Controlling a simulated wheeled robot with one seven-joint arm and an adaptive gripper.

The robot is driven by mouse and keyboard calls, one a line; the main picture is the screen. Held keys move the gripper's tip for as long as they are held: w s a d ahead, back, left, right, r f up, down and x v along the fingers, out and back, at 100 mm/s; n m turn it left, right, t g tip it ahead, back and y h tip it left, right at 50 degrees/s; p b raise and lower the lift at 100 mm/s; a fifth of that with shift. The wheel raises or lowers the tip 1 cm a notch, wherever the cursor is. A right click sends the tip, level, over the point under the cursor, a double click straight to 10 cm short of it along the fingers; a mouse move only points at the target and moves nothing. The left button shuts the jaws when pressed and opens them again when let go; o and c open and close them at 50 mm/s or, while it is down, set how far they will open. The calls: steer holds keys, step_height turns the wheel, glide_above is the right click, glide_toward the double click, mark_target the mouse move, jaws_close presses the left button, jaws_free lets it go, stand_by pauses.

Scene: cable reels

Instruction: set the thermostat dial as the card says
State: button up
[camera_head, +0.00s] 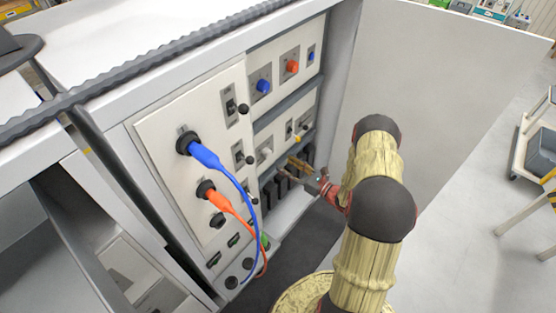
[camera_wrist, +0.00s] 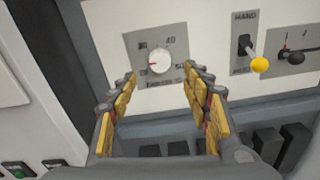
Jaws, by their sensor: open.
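The thermostat dial (camera_wrist: 160,61) is a white round knob on a grey plate (camera_wrist: 133,43) with a number scale around it; 20, 30, 40 and 50 seem legible. A small red mark on the dial's left side points left, towards the low numbers. In the head view the dial (camera_head: 265,154) shows small on the cabinet's lower panel. My gripper (camera_wrist: 160,73) is open and empty, its yellow-padded fingers below and to either side of the dial, apart from it. The gripper also shows in the head view (camera_head: 297,171). I cannot make out a card.
Black blocks (camera_wrist: 268,145) sit below. A blue plug (camera_head: 205,156) and an orange plug (camera_head: 218,200) trail cables left of my arm. The open door (camera_head: 450,90) stands right.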

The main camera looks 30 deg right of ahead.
steer(key=v, duration=0.3)
steer(key=shift+s, duration=0.15)
stand_by(0.4)
